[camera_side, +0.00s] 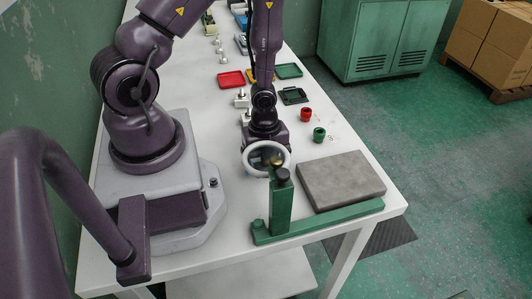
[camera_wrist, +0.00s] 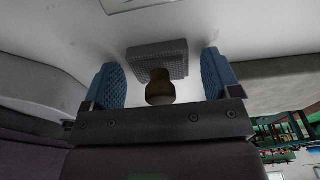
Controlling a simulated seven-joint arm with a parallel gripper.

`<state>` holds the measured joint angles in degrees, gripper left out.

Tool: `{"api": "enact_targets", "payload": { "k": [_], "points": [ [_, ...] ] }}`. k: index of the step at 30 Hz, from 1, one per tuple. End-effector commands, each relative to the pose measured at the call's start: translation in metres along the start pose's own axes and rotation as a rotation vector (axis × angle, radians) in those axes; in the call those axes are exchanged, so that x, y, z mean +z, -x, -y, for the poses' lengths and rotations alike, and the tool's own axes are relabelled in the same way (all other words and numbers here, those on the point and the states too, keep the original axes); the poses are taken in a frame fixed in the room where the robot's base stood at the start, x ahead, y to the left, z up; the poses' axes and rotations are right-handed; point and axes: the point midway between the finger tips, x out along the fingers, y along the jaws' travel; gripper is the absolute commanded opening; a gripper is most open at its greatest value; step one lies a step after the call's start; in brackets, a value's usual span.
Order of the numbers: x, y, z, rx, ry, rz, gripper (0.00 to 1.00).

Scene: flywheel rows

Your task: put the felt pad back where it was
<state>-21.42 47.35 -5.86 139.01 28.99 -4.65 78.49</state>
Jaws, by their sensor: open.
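In the wrist view, a grey, ribbed square piece (camera_wrist: 158,52) with a rounded brown knob (camera_wrist: 160,88) shows between my fingers; it looks like the felt pad, but I cannot be sure. My gripper (camera_wrist: 162,84) is open, with one blue ribbed finger on each side of the knob and a gap on both sides. In the side view my gripper points down at the white table, and its fingertips are hidden behind a pale ring. I cannot make out the pad in that view.
A green post stand (camera_side: 280,207) with a dark knob rises in front of the ring (camera_side: 265,158). A grey slab (camera_side: 341,181) lies to its right. Green (camera_side: 319,134) and red (camera_side: 306,115) cups stand behind the slab. Coloured trays (camera_side: 231,80) and small metal parts lie farther back.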

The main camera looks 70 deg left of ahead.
Motion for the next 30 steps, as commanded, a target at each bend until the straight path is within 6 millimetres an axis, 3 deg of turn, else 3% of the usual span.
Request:
{"api": "enact_targets", "payload": {
  "k": [5, 21, 30],
  "points": [
    [0.0, 0.016, 0.001, -0.005, 0.003, -0.003, 0.83],
    [0.002, 0.095, 0.0, -0.004, 0.004, 0.004, 0.83],
    [0.001, 0.119, 0.0, -0.002, 0.002, 0.001, 0.83]
  ]
}}
